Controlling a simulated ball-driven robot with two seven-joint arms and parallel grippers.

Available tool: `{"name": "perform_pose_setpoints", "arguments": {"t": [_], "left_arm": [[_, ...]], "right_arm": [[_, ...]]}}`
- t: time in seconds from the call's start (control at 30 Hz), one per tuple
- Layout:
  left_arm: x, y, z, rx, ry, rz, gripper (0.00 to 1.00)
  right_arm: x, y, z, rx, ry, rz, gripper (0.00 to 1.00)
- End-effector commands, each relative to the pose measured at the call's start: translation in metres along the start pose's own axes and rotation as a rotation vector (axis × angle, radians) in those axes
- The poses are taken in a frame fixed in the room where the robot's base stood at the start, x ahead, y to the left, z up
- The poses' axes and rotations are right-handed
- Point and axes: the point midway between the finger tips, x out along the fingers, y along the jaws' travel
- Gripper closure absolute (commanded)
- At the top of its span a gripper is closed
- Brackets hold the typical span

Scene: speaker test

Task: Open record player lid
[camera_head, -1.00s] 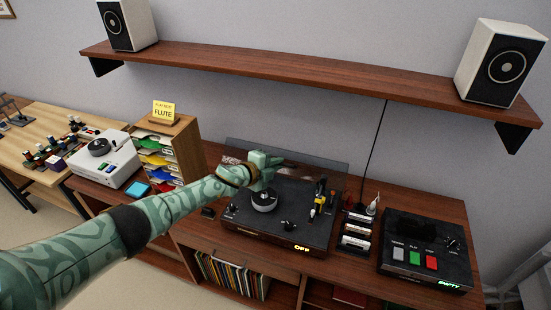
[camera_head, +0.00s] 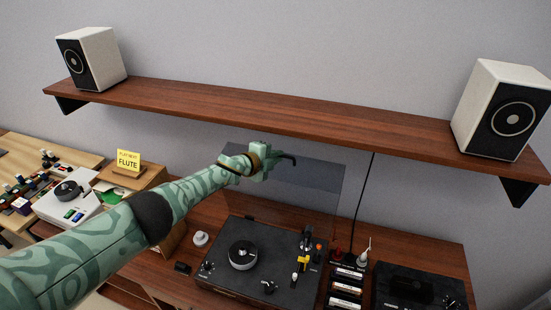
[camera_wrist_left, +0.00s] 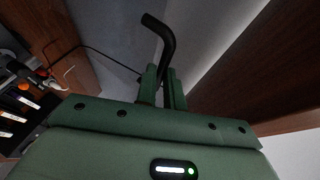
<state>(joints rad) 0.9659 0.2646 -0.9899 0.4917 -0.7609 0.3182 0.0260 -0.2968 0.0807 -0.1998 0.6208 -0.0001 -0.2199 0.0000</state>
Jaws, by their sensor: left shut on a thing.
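The record player (camera_head: 268,242) is a dark deck with a round platter, on the wooden cabinet under the shelf. Its smoky see-through lid (camera_head: 318,180) is raised, standing steeply above the back of the deck. My left gripper (camera_head: 272,160) is at the lid's upper part, shut on the black lid handle (camera_head: 289,157). In the left wrist view the bent black handle (camera_wrist_left: 166,40) sticks out from between the green fingers (camera_wrist_left: 162,88). My forearm crosses in front of the left side of the lid. My right gripper is not in view.
The wooden shelf (camera_head: 250,112) runs above, with white speakers (camera_head: 92,58) and (camera_head: 503,110) at its ends. Small labelled items (camera_head: 346,287) and a black device (camera_head: 420,290) stand right of the player. A yellow flute sign (camera_head: 128,160) tops the sorter at left.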

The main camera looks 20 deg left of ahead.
Motion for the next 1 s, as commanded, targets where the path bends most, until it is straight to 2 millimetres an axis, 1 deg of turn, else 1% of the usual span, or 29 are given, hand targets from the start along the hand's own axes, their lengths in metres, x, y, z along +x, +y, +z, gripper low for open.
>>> {"name": "perform_pose_setpoints", "arguments": {"t": [0.03,0.5,0.53,0.57,0.6,1.0], "left_arm": [[0.0004,-0.01,-0.0001,-0.003,0.001,-0.014,1.0],[0.0006,-0.0113,-0.0001,-0.005,0.002,-0.017,1.0],[0.0006,-0.0113,-0.0001,-0.005,0.002,-0.017,0.88],[0.0005,-0.0114,-0.0001,-0.005,0.002,-0.017,0.79],[0.0006,-0.0114,-0.0001,-0.004,0.002,-0.017,0.68],[-0.0004,-0.0059,0.0001,-0.002,0.001,-0.008,0.68]], "right_arm": [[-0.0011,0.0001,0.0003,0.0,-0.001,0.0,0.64],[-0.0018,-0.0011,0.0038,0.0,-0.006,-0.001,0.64],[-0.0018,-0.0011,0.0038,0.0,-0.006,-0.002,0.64],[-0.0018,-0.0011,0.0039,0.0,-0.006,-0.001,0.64],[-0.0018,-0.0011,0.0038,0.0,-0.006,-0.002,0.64],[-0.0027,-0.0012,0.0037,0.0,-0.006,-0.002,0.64]]}}
